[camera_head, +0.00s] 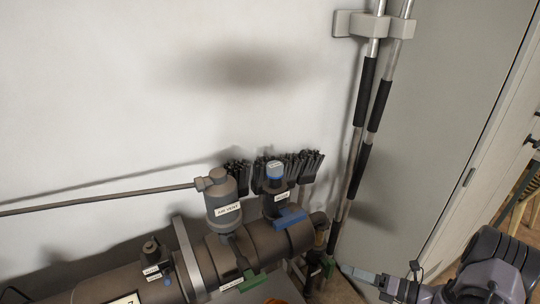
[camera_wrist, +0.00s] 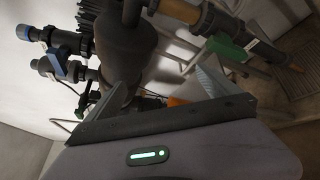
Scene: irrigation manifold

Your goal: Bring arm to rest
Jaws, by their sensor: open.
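My gripper (camera_head: 362,277) is at the lower right of the head view, apart from the wall and to the right of the manifold. In the wrist view its two fingers (camera_wrist: 158,92) stand apart with nothing held between them. The grey manifold pipe (camera_head: 150,284) runs along the bottom of the head view. It carries an upright part labelled AIR VENT (camera_head: 224,200) and a blue-capped fitting (camera_head: 275,172). A blue lever (camera_head: 290,218) and a green lever (camera_head: 240,281) sit on it.
Two poles with black grips (camera_head: 366,92) hang from a wall bracket (camera_head: 374,24) behind the gripper. Dark brushes (camera_head: 305,163) hang behind the manifold. A grey door panel (camera_head: 435,110) stands at the right. The white wall (camera_head: 120,90) above the manifold is bare.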

